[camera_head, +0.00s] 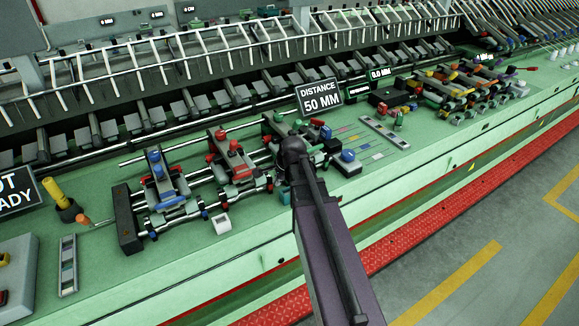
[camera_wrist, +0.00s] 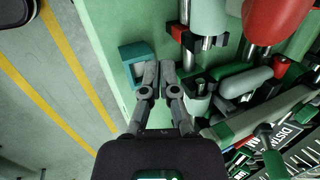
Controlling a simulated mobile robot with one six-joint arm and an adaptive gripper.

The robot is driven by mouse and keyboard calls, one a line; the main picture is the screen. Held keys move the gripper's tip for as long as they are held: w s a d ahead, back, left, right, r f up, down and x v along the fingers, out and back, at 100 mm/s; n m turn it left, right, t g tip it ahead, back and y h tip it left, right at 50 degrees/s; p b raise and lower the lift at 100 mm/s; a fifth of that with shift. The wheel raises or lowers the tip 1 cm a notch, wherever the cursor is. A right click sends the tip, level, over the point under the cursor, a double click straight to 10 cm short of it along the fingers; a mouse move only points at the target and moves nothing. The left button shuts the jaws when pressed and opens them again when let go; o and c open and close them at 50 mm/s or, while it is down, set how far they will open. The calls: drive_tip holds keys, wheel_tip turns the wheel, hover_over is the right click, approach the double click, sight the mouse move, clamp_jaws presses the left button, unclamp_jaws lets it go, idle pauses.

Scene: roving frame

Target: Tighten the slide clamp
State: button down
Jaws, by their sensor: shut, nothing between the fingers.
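A slide rig with blue (camera_head: 160,170), red (camera_head: 228,150) and green (camera_head: 275,125) carriages sits on metal rods on the green bench; which part is the slide clamp I cannot tell. My gripper (camera_wrist: 158,72) is shut and empty in the wrist view, its fingertips beside a hollow teal square block (camera_wrist: 132,56). A green-topped part (camera_wrist: 245,83) and a red rounded part (camera_wrist: 272,20) lie to the right of the fingers. Whether the fingertips touch the block is unclear. In the head view my arm hides the gripper and part of the green carriage.
A sign (camera_head: 320,97) reads "DISTANCE 50 MM"; a small display (camera_head: 381,73) reads "0.0 MM". A blue-knobbed block (camera_head: 347,160) sits right of the rig. A yellow-handled part (camera_head: 56,195) stands left. Machine rows fill the back. The floor (camera_head: 480,240) in front is clear.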

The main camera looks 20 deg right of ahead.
drive_tip(key=s+a+f+n+b, duration=0.1)
drive_tip(key=s+a+f+n, duration=0.1)
drive_tip(key=s+a+f+n+g+b, duration=0.1)
drive_tip(key=s+a+f+n+b, duration=0.1)
drive_tip(key=f+n, duration=0.1)
drive_tip(key=s+a+f+n+g+b, duration=0.1)
drive_tip(key=s+a+f+n+b, duration=0.1)
drive_tip(key=shift+s+a+f+n, duration=0.1)
drive_tip(key=shift+a+f+n, duration=0.05)
drive_tip(key=shift+a+n, duration=0.15)
drive_tip(key=s+a+f+n+g+h+b, duration=0.1)
drive_tip(key=s+a+f+n+g+b, duration=0.1)
drive_tip(key=s+a+f+n+b, duration=0.3)
drive_tip(key=s+f+n+b, duration=0.1)
drive_tip(key=s+n, duration=0.1)
drive_tip(key=n, duration=0.2)
drive_tip(key=shift+s, duration=0.25)
drive_tip(key=shift+a, duration=0.1)
